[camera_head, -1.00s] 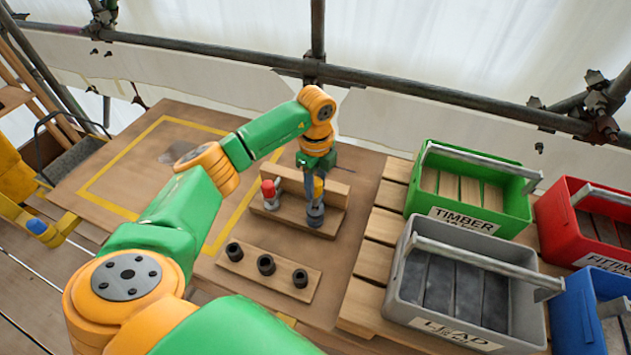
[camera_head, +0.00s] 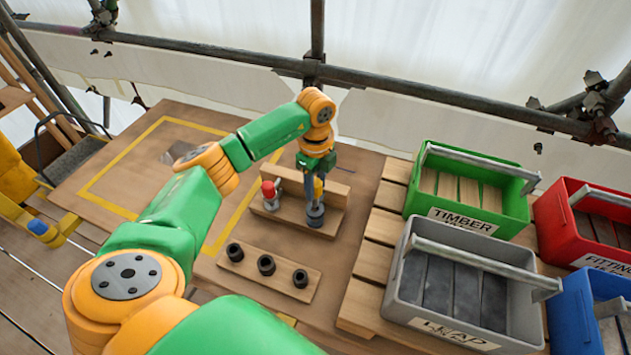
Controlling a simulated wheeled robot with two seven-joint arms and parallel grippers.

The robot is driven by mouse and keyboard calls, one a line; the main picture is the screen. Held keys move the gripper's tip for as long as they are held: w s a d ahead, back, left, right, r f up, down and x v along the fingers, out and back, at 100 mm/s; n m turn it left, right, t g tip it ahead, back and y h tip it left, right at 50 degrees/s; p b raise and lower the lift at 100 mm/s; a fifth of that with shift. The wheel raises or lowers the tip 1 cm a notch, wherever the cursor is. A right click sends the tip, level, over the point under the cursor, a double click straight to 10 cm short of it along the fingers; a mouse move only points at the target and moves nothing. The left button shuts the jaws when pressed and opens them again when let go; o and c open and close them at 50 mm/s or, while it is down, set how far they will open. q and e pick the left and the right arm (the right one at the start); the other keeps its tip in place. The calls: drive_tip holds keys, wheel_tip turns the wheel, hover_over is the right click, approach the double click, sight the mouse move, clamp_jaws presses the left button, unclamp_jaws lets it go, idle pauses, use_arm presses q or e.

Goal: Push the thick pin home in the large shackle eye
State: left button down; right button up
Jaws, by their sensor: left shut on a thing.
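My left gripper (camera_head: 316,187) points down over the wooden rack at the back of the board. It is shut on a yellow-topped pin (camera_head: 319,188), which stands over a dark grey round shackle part (camera_head: 315,215). How deep the pin sits in the eye cannot be told. A red-topped pin (camera_head: 268,189) stands upright in a grey holder on the same wooden rack (camera_head: 290,214), left of the gripper. My right gripper is not in view.
A wooden strip with several black sockets (camera_head: 267,265) lies in front of the rack. Green timber (camera_head: 468,190), grey lead (camera_head: 462,285), red (camera_head: 588,225) and blue crates (camera_head: 600,310) stand at right. Scaffold tubes (camera_head: 400,88) run behind. Bare board (camera_head: 150,180) lies at left.

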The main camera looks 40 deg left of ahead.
sight(316, 206)
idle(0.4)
use_arm(q)
drive_tip(key=shift+f+b, duration=2.35)
drive_tip(key=shift+f, duration=1.1)
drive_tip(key=shift+c, duration=1.9)
unclamp_jaws()
wheel_tip(316, 206, up, 7)
drive_tip(key=shift+r+b, duration=0.1)
drive_tip(key=shift+b, duration=0.6)
